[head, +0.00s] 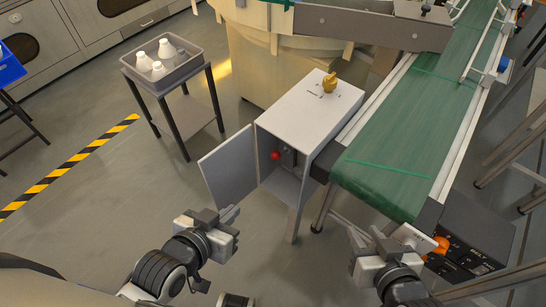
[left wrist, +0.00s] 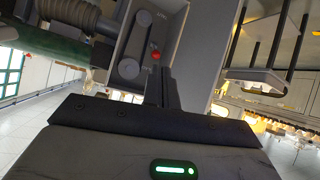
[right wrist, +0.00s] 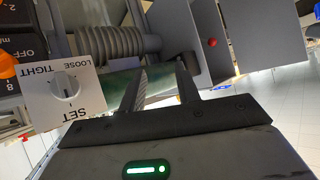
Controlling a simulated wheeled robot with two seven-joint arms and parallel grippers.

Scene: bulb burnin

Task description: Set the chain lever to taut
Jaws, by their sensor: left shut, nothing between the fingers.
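The chain lever shows as a red ball knob (head: 275,155) inside the open white cabinet (head: 312,108). In the left wrist view the red knob (left wrist: 155,56) is beside a dark chain loop around two wheels (left wrist: 129,68). In the right wrist view the red knob (right wrist: 212,42) is seen from farther off. My left gripper (head: 233,213) is shut and empty, in front of the cabinet door and apart from the lever. My right gripper (head: 363,233) is open and empty, in front of the conveyor end. The lever's arm is mostly hidden in shadow.
The cabinet door (head: 229,168) stands open to the left. A gold knob (head: 329,83) is on the cabinet top. A green conveyor (head: 400,150) is at right. A white dial plate (right wrist: 65,95) reads LOOSE, TIGHT and SET. A bottle tray (head: 186,68) stands back left.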

